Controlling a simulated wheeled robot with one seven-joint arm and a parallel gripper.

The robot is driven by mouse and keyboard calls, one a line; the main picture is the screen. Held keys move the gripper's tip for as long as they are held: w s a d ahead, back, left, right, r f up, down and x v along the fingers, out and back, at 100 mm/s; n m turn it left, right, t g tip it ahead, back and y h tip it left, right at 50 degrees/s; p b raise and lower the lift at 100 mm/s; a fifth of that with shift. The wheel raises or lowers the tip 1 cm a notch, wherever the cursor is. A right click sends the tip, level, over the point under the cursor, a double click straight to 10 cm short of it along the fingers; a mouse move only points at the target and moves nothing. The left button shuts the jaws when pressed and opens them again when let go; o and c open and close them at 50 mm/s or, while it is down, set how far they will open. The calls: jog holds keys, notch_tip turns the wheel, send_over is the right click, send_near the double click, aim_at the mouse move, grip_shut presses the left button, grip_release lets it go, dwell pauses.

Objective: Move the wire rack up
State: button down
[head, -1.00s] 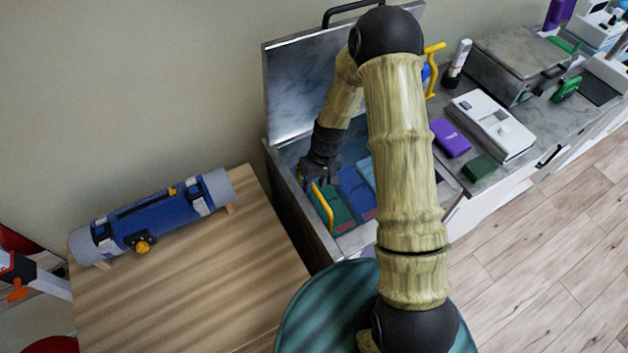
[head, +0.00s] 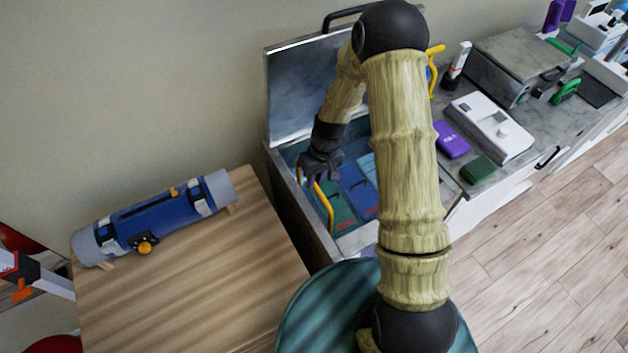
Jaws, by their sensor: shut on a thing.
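An open metal tank (head: 283,183) stands against the wall, its lid (head: 295,95) tilted up behind it. Inside are green (head: 342,207) and blue (head: 358,188) packs. A yellow bent handle (head: 326,205), which seems to belong to the wire rack, rises at the tank's left side. My black gripper (head: 313,172) is shut on the upper end of this handle, inside the tank opening. The rack's wires cannot be made out. My arm hides the right part of the tank.
A wooden table (head: 200,290) at left carries a blue and grey cylinder (head: 150,215). On the counter at right are a purple box (head: 452,140), a green block (head: 478,169), a white device (head: 492,125) and a closed metal case (head: 510,60).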

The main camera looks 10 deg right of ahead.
notch_tip(320, 180, up, 13)
jog(key=p, duration=0.5)
jog(key=shift+p, duration=0.35)
jog(key=shift+w+a, duration=0.1)
jog(key=shift+w, duration=0.05)
jog(key=c, duration=1.6)
grip_release()
jog(key=shift+o, duration=1)
jog(key=shift+s, duration=0.25)
jog(key=shift+w, duration=0.1)
jog(key=shift+f, duration=0.1)
jog(key=w+d+r+b, duration=0.1)
jog(key=d+r+b, duration=0.2)
jog(key=r, duration=1.4)
jog(key=shift+w+d, duration=0.15)
